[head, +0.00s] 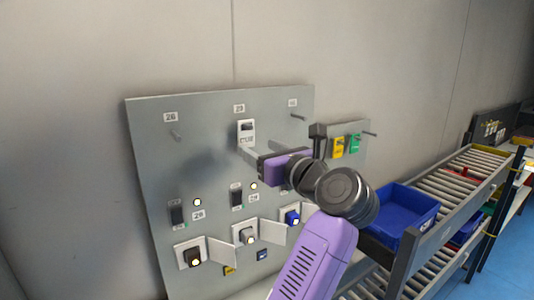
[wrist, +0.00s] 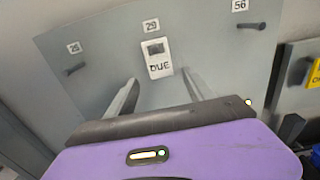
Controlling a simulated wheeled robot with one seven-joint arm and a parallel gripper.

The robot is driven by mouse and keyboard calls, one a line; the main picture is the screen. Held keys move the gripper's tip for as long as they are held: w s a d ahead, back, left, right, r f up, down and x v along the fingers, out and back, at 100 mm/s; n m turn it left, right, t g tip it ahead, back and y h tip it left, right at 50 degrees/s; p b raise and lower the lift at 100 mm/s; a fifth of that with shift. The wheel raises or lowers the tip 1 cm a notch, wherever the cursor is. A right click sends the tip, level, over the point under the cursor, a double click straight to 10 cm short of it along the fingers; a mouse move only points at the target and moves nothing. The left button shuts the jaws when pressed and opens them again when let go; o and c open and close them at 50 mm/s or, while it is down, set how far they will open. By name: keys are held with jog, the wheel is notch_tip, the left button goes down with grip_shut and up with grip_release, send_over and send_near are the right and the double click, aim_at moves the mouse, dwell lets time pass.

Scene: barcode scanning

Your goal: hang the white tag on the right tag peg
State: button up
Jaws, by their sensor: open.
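The white tag (head: 246,131), with a dark window and black lettering, hangs upright on the board under the middle number label; it also shows in the wrist view (wrist: 157,60). The right tag peg (head: 298,116) is bare and sticks out at the board's upper right; it also shows in the wrist view (wrist: 252,25). My gripper (wrist: 160,77) is open and empty, with its two fingers pointing at the board just below the tag, one to each side. I cannot tell whether the fingers touch the board or the tag.
The left peg (head: 176,136) is bare. Below are black switches (head: 177,213) and small open-doored boxes with knobs (head: 248,236). A side panel (head: 365,150) holds yellow and green tags. A blue bin (head: 405,212) sits on the roller rack to the right.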

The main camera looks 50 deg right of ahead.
aim_at(247, 140)
jog(key=shift+x, duration=3.35)
grip_shut()
jog(key=shift+r+p, duration=0.2)
jog(key=shift+p, duration=0.15)
jog(key=shift+v, duration=1.15)
jog(key=shift+v, duration=1.5)
jog(key=shift+s, duration=0.15)
